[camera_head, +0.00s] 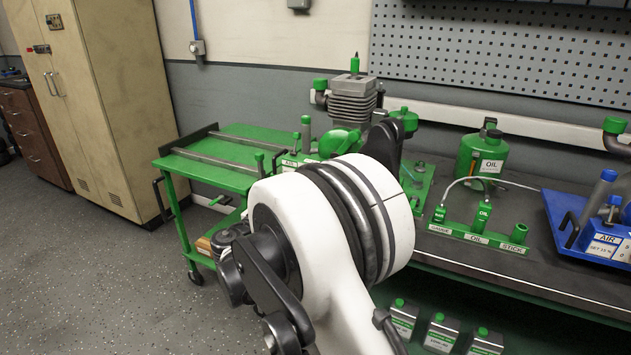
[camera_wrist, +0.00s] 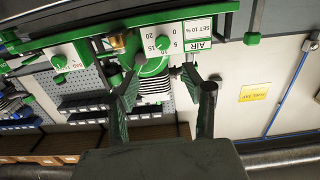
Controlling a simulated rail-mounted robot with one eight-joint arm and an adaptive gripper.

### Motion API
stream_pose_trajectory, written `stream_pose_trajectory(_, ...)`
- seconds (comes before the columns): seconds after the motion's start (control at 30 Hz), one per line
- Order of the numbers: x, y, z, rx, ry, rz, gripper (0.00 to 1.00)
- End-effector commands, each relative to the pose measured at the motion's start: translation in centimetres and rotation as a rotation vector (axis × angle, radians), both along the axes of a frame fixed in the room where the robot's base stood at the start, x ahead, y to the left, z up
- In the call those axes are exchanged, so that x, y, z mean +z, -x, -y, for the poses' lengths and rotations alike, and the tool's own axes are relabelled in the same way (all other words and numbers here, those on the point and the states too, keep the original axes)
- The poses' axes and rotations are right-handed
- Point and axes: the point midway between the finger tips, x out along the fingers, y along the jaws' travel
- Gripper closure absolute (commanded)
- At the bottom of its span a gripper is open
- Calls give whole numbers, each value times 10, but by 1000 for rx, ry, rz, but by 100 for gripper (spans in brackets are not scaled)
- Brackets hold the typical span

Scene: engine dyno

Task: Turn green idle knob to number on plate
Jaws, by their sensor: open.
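The wrist view is upside down. It shows a green knob (camera_wrist: 163,43) on a white dial with numbers from 0 to 20. Beside the dial is a white plate (camera_wrist: 198,28) reading "AIR" and "SET 10 %". A second green knob (camera_wrist: 60,62) sits on another white dial to the left; its label is too small to read. I cannot tell from markings which knob is the idle one, nor where either points. My gripper (camera_wrist: 160,82) is open and empty, its fingertips apart, framing the numbered dial from a short distance. In the head view my arm hides both knobs.
A green cart (camera_head: 220,172) stands left of the dark bench (camera_head: 450,250). The engine cylinder (camera_head: 352,100) rises behind my arm. A green oil can (camera_head: 484,155), a green rack (camera_head: 478,236) and a blue tray (camera_head: 560,235) occupy the bench's right. Floor at left is clear.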

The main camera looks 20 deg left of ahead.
Motion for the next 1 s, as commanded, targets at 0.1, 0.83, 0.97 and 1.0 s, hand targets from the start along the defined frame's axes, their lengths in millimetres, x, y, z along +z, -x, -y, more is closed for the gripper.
stream_pose_trajectory(0.1, -5, 2, -8, 8, -6, 16, 55)
stream_pose_trajectory(0.83, -5, -109, 9, 7, -6, 16, 55)
stream_pose_trajectory(0.97, -5, -123, 10, 6, -6, 15, 55)
stream_pose_trajectory(1.0, -5, -126, 11, 7, -6, 15, 55)
